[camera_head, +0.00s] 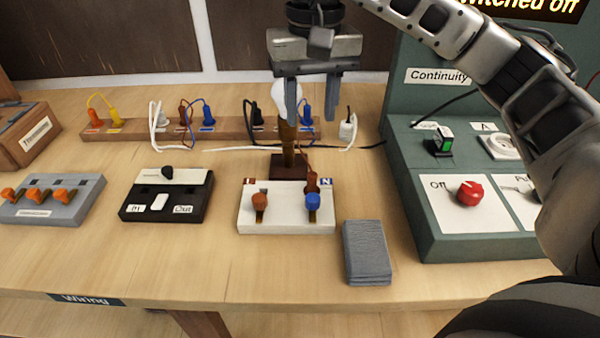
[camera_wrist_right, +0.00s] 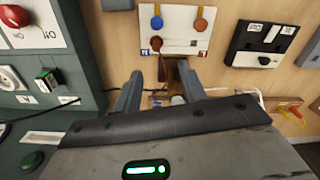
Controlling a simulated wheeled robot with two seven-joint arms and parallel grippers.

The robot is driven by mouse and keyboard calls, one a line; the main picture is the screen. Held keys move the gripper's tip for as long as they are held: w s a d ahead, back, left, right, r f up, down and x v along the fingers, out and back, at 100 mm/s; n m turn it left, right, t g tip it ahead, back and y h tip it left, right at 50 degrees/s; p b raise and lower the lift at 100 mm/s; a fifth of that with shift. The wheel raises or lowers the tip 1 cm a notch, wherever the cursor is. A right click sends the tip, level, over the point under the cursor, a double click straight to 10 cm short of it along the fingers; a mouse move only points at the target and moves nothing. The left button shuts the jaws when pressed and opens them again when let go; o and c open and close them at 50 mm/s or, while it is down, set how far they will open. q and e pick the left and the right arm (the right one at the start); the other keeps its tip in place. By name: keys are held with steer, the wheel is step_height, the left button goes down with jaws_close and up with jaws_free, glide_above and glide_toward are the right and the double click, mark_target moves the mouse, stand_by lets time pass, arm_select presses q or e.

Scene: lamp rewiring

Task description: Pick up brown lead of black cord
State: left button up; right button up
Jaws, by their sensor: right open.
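My right gripper (camera_head: 311,108) is open and empty, pointing down above the back rail, beside the lamp bulb. In the right wrist view its fingers (camera_wrist_right: 158,88) are apart with no lead clearly between them. On the wooden rail (camera_head: 228,127), a black plug (camera_head: 257,113) and a blue plug (camera_head: 305,113) stand either side of the lamp. The brown lead of the black cord is not clearly visible; the lamp and gripper cover that part of the rail. The black cord (camera_head: 371,146) runs right towards the green tester. My left gripper is out of view.
The lamp (camera_head: 288,143) stands close under the gripper, behind the white terminal block (camera_head: 286,224). A black switch box (camera_head: 166,196) stands left, a grey stack (camera_head: 366,252) in front. The green tester (camera_head: 466,232) is at the right. The front table is mostly clear.

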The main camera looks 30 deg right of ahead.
steer(key=b, duration=0.2)
glide_above(313, 174)
steer(key=f, duration=0.9)
steer(key=shift+s+a, duration=0.25)
steer(key=shift+w+d+f+p, duration=0.15)
steer(key=shift+f+p, duration=0.2)
steer(key=shift+f, duration=1.3)
steer(key=shift+w+d+f+p, duration=0.1)
steer(key=shift+f+p, duration=0.25)
steer(key=shift+f, duration=1.25)
jaws_close()
